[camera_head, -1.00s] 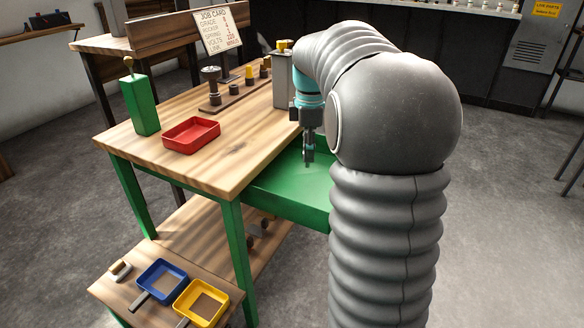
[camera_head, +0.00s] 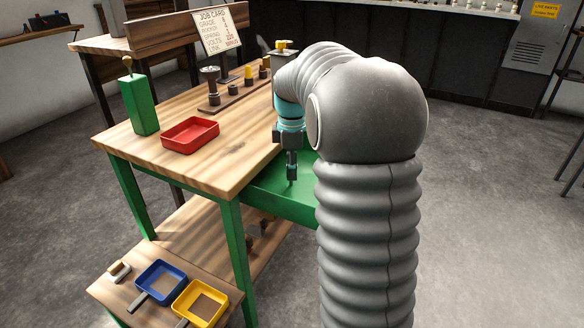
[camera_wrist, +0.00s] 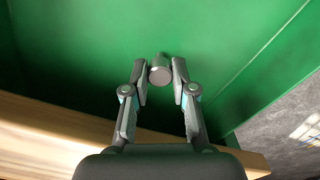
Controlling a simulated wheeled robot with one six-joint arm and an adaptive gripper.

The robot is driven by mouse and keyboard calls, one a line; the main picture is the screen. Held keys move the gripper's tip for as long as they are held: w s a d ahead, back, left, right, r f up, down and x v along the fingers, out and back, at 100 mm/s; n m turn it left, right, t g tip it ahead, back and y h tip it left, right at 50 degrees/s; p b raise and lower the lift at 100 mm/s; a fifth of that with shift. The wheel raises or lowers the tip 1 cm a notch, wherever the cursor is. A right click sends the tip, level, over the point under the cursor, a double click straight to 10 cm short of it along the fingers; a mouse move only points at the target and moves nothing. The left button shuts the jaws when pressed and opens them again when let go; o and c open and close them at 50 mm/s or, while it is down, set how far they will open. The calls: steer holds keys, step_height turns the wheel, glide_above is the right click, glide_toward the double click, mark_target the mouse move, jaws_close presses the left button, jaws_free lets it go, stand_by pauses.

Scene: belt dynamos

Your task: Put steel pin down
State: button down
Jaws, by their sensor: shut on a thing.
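The steel pin (camera_wrist: 160,72) is a small grey cylinder between my fingertips in the wrist view, seen nearly end-on. My gripper (camera_wrist: 160,80) is shut on it. In the head view my gripper (camera_head: 292,174) points down over the green drawer (camera_head: 270,192) at the workbench's side. The pin is too small to make out clearly there. In the wrist view the green drawer floor (camera_wrist: 80,50) lies beneath the pin. I cannot tell whether the pin touches it.
The wooden benchtop (camera_head: 230,150) edge runs close beside my gripper. On it are a red tray (camera_head: 190,134), a green box (camera_head: 139,104) and a rack (camera_head: 225,103) with several parts. Blue (camera_head: 160,266) and yellow (camera_head: 222,297) trays sit on the lower shelf.

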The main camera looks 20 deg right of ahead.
steer(key=shift+f, duration=0.15)
steer(key=c, duration=0.9)
jaws_free()
steer(key=shift+c, duration=0.2)
step_height(320, 180, up, 12)
steer(key=p, duration=0.2)
steer(key=s+a+r+m+t, duration=0.1)
steer(key=s+a+m, duration=0.25)
steer(key=s, duration=0.35)
steer(key=s+a+m+t, duration=0.2)
steer(key=s+a+m, duration=0.1)
steer(key=s+a, duration=0.25)
steer(key=s+a+f+m+t, duration=0.1)
steer(key=s+a+f+m, duration=0.1)
steer(key=s, duration=0.5)
steer(key=s+a+f+m+t, duration=0.1)
steer(key=s+a+f+m, duration=0.1)
steer(key=s+f+m, duration=0.2)
steer(key=s+f, duration=0.1)
steer(key=s, duration=0.2)
steer(key=shift+s+a+f+t, duration=0.25)
steer(key=shift+f+t, duration=0.05)
steer(key=shift+f, duration=0.1)
